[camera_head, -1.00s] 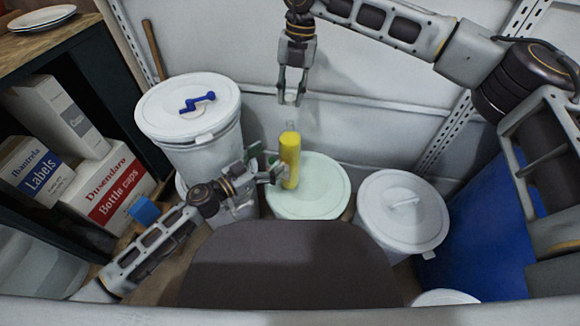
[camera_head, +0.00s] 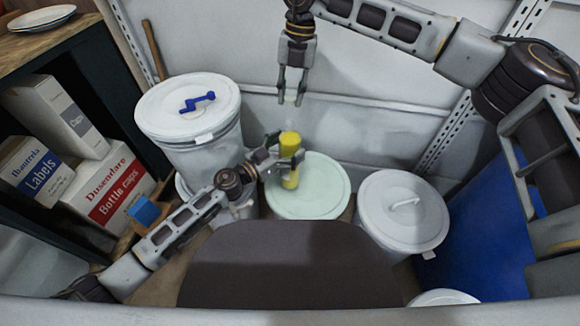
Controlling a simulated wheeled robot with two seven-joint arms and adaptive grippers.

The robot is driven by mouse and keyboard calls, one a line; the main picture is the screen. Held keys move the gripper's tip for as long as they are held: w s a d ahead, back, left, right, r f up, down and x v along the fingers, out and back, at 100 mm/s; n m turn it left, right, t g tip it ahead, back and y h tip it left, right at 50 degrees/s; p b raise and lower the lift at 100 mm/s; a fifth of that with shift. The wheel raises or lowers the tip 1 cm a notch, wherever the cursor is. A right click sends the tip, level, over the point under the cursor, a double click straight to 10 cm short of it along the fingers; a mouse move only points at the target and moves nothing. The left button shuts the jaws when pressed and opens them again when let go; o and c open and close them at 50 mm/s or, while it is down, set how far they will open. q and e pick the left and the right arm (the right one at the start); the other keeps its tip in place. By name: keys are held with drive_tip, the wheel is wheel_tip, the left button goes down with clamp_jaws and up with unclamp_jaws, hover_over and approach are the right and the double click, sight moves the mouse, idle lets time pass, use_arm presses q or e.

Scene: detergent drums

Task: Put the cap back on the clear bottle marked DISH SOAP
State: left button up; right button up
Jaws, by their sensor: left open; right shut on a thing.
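A yellow-filled bottle (camera_head: 290,179) stands upright on the pale green drum lid (camera_head: 318,199) in the middle. No DISH SOAP marking is legible from here. My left gripper (camera_head: 284,155) is open, with its fingers around the upper part of the bottle; whether they touch it I cannot tell. My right gripper (camera_head: 291,97) hangs pointing down above the bottle, apart from it. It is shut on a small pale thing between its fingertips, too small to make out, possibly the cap. The bottle's mouth is not clear.
A white drum (camera_head: 188,107) with a blue handle on its lid stands at left. Another lidded white drum (camera_head: 402,212) stands at right, beside a blue surface (camera_head: 480,235). A shelf at left holds a Bottle caps box (camera_head: 112,190). A grey wall is close behind.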

use_arm(q)
drive_tip(key=shift+w+d, duration=0.25)
drive_tip(key=shift+d, duration=0.05)
drive_tip(key=c, duration=1.5)
drive_tip(key=shift+c, duration=0.2)
use_arm(e)
hover_over(289, 131)
drive_tip(key=w, duration=0.2)
drive_tip(key=shift+h, duration=0.4)
drive_tip(key=shift+s+d+f, duration=0.1)
drive_tip(key=shift+s+f, duration=0.05)
drive_tip(key=shift+f, duration=1.1)
drive_tip(key=shift+s+d+f, duration=0.1)
drive_tip(key=shift+f, duration=1.1)
drive_tip(key=shift+f, duration=0.1)
drive_tip(key=shift+f, duration=0.8)
drive_tip(key=shift+f, duration=0.55)
